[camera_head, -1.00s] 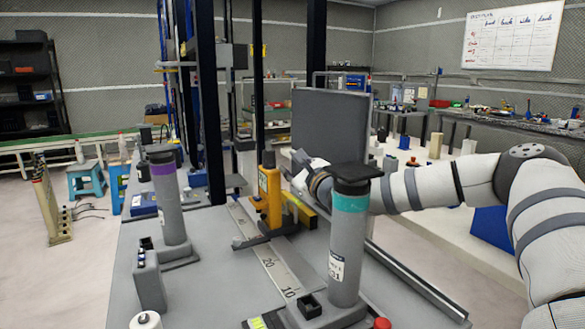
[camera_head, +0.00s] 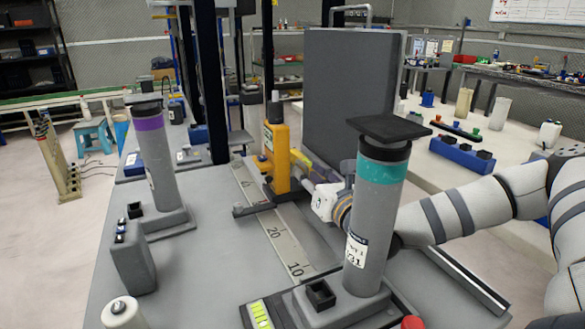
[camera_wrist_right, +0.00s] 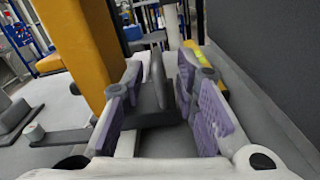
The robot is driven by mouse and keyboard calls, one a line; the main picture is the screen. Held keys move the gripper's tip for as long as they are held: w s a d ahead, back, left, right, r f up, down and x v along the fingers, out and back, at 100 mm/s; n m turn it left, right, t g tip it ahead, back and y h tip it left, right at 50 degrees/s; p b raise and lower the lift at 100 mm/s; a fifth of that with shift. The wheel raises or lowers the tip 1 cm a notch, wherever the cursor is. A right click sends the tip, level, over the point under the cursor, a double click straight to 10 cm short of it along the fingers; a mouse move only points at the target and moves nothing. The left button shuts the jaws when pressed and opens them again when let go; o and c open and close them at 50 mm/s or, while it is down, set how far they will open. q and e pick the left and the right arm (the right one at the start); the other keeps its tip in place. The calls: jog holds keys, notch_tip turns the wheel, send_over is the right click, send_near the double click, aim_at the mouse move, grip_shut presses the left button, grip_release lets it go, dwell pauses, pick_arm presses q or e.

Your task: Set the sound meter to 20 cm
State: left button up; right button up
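The sound meter (camera_head: 279,160) is an upright yellow body with a grey tip, standing beside a pale ruler (camera_head: 285,250). Its grey foot (camera_head: 252,209) crosses the ruler on the far side of the 20 mark; the exact reading is unclear. In the right wrist view its yellow column (camera_wrist_right: 85,45) rises at the left. My right gripper (camera_head: 322,200) is low, just right of the meter, partly hidden by the teal-banded cylinder. In the right wrist view its purple-padded fingers (camera_wrist_right: 160,72) are apart, with a dark grey piece between them. My left gripper is out of view.
The teal-banded cylinder (camera_head: 376,225) with a black top stands in front of my right wrist. A purple-banded cylinder (camera_head: 158,165) stands at left. A tall dark grey panel (camera_head: 350,100) is close behind the gripper.

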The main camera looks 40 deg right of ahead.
aim_at(300, 162)
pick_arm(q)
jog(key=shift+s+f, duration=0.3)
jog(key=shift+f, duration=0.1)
pick_arm(e)
jog(key=x, duration=0.4)
jog(key=r+x, duration=0.1)
jog(key=x, duration=0.1)
jog(key=shift+w, duration=0.2)
grip_shut()
jog(key=p+v, duration=0.1)
jog(key=v, duration=0.6)
jog(key=shift+w, duration=0.1)
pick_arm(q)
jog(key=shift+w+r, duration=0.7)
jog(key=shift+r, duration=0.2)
pick_arm(e)
jog(key=shift+a, duration=0.1)
jog(key=shift+c, duration=0.3)
grip_release()
jog(key=shift+o, duration=0.3)
jog(key=shift+r, duration=0.1)
